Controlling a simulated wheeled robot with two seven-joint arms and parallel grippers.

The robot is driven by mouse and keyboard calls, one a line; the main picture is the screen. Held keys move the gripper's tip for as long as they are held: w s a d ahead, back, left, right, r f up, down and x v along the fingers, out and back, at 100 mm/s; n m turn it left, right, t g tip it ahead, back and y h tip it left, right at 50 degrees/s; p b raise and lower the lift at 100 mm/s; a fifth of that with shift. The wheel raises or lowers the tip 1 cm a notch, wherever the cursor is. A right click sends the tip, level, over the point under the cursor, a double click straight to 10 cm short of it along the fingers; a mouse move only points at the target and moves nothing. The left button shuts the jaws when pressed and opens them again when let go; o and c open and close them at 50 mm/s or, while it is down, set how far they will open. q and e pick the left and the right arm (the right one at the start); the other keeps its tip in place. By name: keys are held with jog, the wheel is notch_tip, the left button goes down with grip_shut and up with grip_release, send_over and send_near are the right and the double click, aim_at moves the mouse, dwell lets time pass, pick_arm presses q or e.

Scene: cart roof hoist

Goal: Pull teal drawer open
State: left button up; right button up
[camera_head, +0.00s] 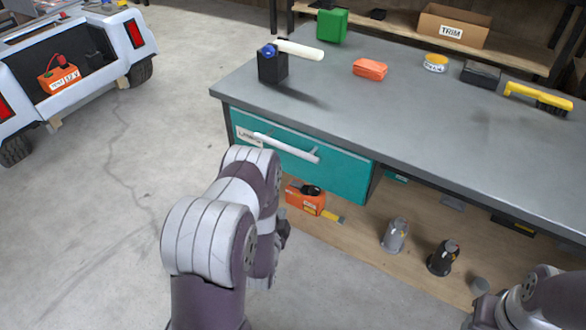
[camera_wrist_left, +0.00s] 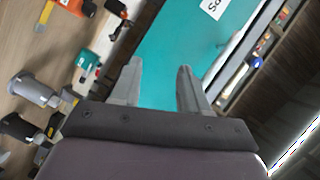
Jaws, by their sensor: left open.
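The teal drawer (camera_head: 345,172) sits under the left part of the grey workbench. Its front lies close under the tabletop edge, and I see no gap. A long pale bar handle (camera_head: 287,148) runs across the front, with a white label at its upper left. My left gripper (camera_wrist_left: 158,68) is open and empty in the left wrist view, with the teal front (camera_wrist_left: 185,35) beyond its fingertips. The handle (camera_wrist_left: 230,55) is to the right of the fingers, apart from them. In the head view my left arm hides most of this gripper. My right gripper (camera_head: 484,311) is partly visible at lower right.
The workbench (camera_head: 400,110) holds a black block with a pale lever, an orange block (camera_head: 370,68), a green box and a yellow-handled brush. The lower shelf holds an orange case (camera_head: 306,197) and grey and black tools. A white cart (camera_head: 75,65) stands at left. Floor between is clear.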

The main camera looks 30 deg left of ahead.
aim_at(285, 145)
pick_arm(q)
notch_tip(285, 145, up, 8)
jog(key=w+m+t+y, duration=0.1)
jog(key=m+t, duration=0.2)
jog(key=t, duration=0.1)
jog(key=x, duration=0.4)
jog(key=b+x, duration=0.1)
jog(key=x, duration=0.3)
jog(key=b+x, duration=0.1)
jog(key=x, duration=0.3)
jog(key=shift+w+a+f, duration=0.15)
jog(key=shift+f, duration=0.1)
jog(key=shift+c, duration=0.2)
grip_shut()
